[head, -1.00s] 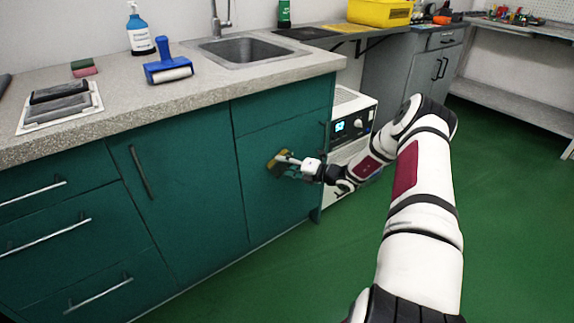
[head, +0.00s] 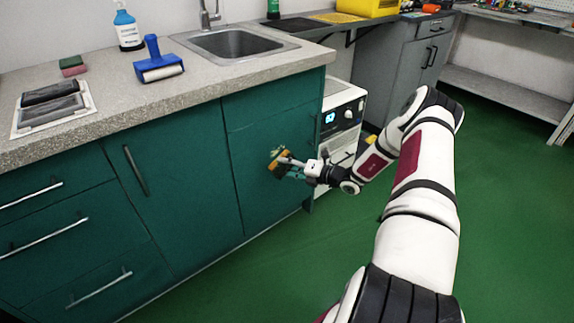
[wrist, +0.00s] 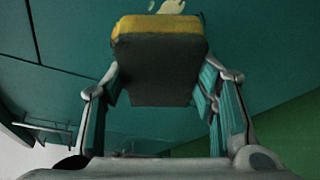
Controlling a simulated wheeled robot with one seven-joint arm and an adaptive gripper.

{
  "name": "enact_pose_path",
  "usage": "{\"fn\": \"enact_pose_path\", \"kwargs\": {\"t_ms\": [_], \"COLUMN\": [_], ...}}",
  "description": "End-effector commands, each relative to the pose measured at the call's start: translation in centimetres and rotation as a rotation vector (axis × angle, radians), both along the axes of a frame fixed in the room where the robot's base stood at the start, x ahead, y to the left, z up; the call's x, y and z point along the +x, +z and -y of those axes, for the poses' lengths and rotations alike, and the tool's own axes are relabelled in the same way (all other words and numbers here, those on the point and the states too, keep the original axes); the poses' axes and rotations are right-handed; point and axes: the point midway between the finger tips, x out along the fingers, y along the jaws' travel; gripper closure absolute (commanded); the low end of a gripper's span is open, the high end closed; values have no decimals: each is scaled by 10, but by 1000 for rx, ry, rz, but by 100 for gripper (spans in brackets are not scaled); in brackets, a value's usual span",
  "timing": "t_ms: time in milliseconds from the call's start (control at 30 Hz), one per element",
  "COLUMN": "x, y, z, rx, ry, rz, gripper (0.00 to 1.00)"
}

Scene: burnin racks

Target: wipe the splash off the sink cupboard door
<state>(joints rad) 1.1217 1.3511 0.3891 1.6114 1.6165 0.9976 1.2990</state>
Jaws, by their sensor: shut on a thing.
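The sink cupboard door (head: 262,200) is teal and closed, below the sink. My gripper (head: 298,168) is shut on a sponge (head: 280,164), yellow with a dark side, and holds it at the door's upper part. The wrist view shows the sponge (wrist: 158,42) between both fingers, with the teal door behind it. A pale yellowish splash (wrist: 171,6) shows just beyond the sponge at the top of the wrist view. Part of the splash may be hidden behind the sponge. I cannot tell whether the sponge touches the door.
The counter above holds a sink (head: 236,43), a blue bottle (head: 128,31), a blue roller (head: 158,66), a pink-and-green sponge (head: 73,66) and a tray (head: 20,126) with dark items. A white appliance (head: 343,105) stands right of the cupboard. The green floor in front is clear.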

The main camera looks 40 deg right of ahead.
Motion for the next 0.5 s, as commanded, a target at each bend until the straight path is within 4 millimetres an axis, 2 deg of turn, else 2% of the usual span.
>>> {"fn": "enact_pose_path", "kwargs": {"t_ms": [167,500], "x": [-3,-28], "y": [0,2], "z": [0,1], "rx": [1,1], "ry": [0,-1], "rz": [0,1], "gripper": [69,69]}}
